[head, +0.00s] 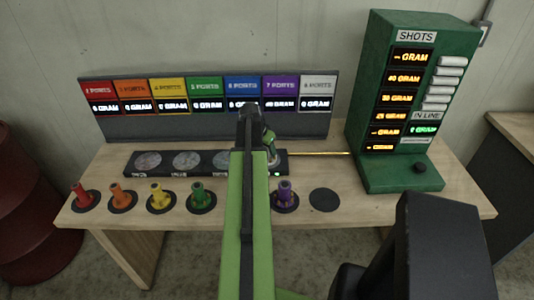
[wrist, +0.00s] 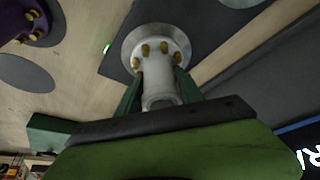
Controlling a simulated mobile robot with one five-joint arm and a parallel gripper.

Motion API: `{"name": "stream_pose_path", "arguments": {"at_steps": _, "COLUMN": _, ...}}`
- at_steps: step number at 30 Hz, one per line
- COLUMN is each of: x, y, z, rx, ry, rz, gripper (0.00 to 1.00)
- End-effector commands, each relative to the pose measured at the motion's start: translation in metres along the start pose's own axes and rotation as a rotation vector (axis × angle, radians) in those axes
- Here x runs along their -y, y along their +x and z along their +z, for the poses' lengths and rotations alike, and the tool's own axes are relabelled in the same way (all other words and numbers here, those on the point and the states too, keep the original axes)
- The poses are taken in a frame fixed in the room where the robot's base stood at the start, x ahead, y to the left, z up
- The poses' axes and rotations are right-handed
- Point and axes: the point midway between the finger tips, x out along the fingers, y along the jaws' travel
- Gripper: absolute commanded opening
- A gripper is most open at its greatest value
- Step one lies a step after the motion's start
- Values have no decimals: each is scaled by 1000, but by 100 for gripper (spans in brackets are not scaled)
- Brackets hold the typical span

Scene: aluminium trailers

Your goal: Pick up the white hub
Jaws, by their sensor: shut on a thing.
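The white hub (wrist: 157,72) has a pale body, a ring of brass ports and a round grey flange, and is close up in the wrist view. The green fingers of my gripper (wrist: 159,88) are shut on its body from both sides. The hub is at the right end of the black strip (head: 143,171), by a small green light; I cannot tell if it touches the strip. In the head view my gripper (head: 267,143) is there, and my arm hides most of the hub.
Red (head: 82,195), orange (head: 120,196), yellow (head: 158,198), green (head: 199,195) and purple (head: 285,193) hubs stand on dark discs along the table's front. An empty disc (head: 324,200) is right of the purple one. A green SHOTS panel (head: 367,110) stands at right, a coloured port board (head: 130,128) behind.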

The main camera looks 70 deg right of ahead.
Motion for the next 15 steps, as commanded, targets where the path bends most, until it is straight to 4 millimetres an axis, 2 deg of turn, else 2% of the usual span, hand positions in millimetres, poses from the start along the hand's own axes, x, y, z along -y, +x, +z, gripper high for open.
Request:
{"name": "stream_pose_path", "arguments": {"at_steps": 8, "x": 0, "y": -2, "z": -1, "rx": -1, "ry": 0, "rz": -1, "gripper": 0}}
{"name": "stream_pose_path", "arguments": {"at_steps": 15, "x": 0, "y": -20, "z": -8, "rx": -1, "ry": 0, "rz": 0, "gripper": 0}}
